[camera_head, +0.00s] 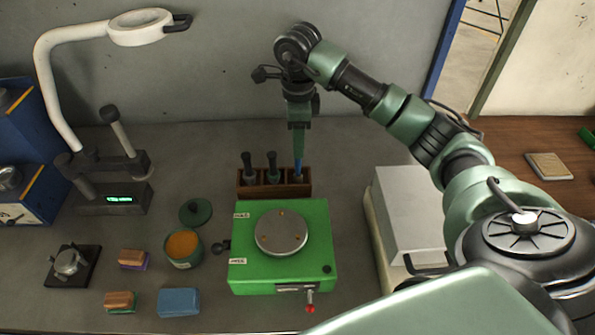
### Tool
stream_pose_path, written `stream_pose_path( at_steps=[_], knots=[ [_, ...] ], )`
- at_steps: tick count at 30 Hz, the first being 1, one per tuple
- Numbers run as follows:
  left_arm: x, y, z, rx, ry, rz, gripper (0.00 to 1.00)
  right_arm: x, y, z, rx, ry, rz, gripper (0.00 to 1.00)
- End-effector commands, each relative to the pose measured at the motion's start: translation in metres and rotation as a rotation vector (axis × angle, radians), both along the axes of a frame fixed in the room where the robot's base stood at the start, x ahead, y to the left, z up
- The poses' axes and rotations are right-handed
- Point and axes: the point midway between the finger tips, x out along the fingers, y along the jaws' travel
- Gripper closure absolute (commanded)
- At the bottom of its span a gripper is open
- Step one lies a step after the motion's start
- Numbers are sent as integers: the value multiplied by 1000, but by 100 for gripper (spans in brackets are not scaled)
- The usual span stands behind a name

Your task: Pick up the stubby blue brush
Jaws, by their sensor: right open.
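A narrow blue item, seemingly the blue brush (298,168), stands upright in the right slot of a dark wooden rack (262,190) behind the green machine. Only a small part of it shows; the rack hides its lower end. My right gripper (298,152) points down directly over it, with the fingertips at or just above its top. The fingers are open. I cannot tell whether they touch it. My left gripper is out of view.
Two dark-handled tools (259,163) stand in the rack's left slots. In front is the green machine (317,273) with a round plate. An orange-filled tin (184,248), a blue block (179,302) and a magnifier lamp (52,90) are left. A grey box (408,215) is right.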

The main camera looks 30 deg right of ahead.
Motion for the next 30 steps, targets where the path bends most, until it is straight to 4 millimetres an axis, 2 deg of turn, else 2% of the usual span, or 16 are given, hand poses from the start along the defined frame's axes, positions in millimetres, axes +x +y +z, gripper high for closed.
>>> stream_pose_path(
  at_steps=[2, 8, 15, 18, 21, 27, 28, 30],
  knots=[
    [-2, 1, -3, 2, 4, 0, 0, 0, 0, -7, 0, 2, 0, 59],
    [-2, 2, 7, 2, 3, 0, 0, -1, 0, -26, 1, 3, -1, 59],
    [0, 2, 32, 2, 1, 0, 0, -5, 2, -57, 1, 6, 0, 59],
    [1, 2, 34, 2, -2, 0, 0, -3, 2, -72, 2, 3, -1, 59],
    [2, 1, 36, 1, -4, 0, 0, -3, 2, -80, 1, 2, -1, 59],
    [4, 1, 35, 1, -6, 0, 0, -3, 1, -82, 0, 0, 0, 59],
    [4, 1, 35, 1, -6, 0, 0, -3, 1, -82, 0, 0, 0, 62],
    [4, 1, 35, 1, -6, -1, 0, -3, 1, -81, 0, 0, 0, 81]
  ],
)
